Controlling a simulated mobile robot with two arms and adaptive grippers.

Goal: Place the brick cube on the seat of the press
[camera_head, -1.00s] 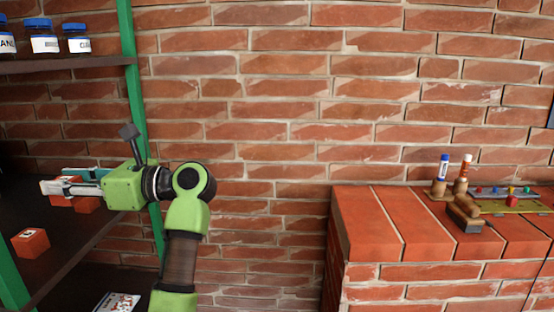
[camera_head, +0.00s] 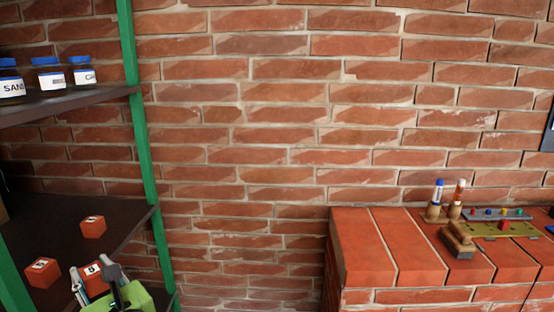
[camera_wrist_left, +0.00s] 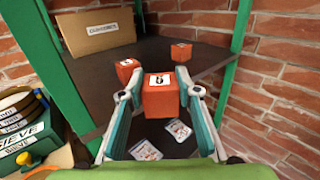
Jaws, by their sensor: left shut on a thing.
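My left gripper (camera_head: 90,280) is shut on a brick cube (camera_head: 94,270) with a white label on top. In the left wrist view, the label on this cube (camera_wrist_left: 160,100) reads 5, and the fingers of the gripper (camera_wrist_left: 160,95) press on its two sides. The held cube is in front of the dark shelf edge. Two more brick cubes, a near one (camera_head: 43,273) and a far one (camera_head: 92,227), stay on the shelf. I cannot make out a press in these frames. My right gripper is not in view.
The dark shelf (camera_head: 75,205) has green posts (camera_head: 143,150). Labelled jars (camera_head: 80,72) stand on the shelf above. A cardboard box (camera_wrist_left: 98,30) is at the shelf's back. A brick ledge (camera_head: 385,250) at right carries a wooden brush (camera_head: 457,240), markers and a peg board.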

